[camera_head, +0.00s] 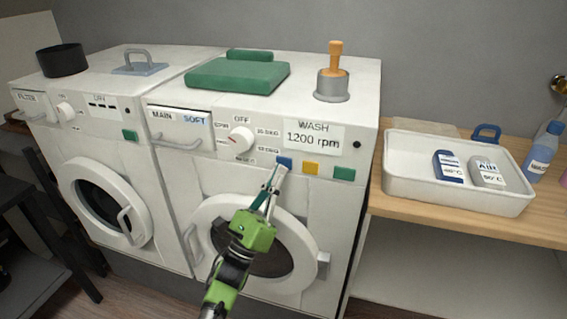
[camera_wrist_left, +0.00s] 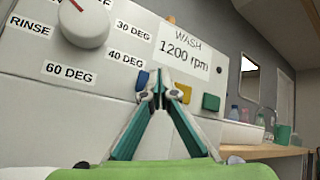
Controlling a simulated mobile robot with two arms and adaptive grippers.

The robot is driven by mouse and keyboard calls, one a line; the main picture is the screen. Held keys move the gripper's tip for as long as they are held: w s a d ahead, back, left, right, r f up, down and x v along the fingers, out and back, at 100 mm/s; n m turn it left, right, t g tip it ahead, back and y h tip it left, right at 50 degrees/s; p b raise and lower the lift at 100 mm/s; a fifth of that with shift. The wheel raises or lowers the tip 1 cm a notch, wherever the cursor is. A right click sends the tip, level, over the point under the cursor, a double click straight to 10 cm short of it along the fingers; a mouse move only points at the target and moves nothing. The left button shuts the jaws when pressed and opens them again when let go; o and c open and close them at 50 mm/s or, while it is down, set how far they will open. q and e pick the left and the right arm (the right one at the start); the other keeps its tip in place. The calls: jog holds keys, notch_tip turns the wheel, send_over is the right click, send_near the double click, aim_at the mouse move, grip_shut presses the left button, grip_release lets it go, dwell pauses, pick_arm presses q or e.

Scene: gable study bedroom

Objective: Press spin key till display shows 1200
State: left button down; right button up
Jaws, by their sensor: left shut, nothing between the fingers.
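The washing machine (camera_head: 200,170) on the right has a white display (camera_head: 313,137) that reads "WASH 1200 rpm". The display also shows in the left wrist view (camera_wrist_left: 183,52). Below it sit a blue key (camera_head: 284,162), a yellow key (camera_head: 310,168) and a green key (camera_head: 344,173). My left gripper (camera_head: 277,172) is shut and empty, its tips at or just in front of the blue key. In the left wrist view the tips (camera_wrist_left: 158,88) partly overlap the blue key (camera_wrist_left: 142,79) and the yellow key (camera_wrist_left: 184,92); contact cannot be told. My right gripper is not in view.
A dial (camera_head: 241,139) sits left of the display. The round door (camera_head: 222,215) is below my gripper, with a handle at its left. A second machine (camera_head: 80,140) stands at left. A white tray (camera_head: 400,175) with tags is on the wooden counter (camera_head: 545,212) at right.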

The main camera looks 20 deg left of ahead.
pick_arm(q)
jog(key=shift+s, duration=0.1)
jog(key=s+p, duration=0.1)
jog(key=s, duration=0.4)
jog(key=shift+a+p, duration=0.1)
jog(key=shift+p, duration=0.25)
dwell(0.5)
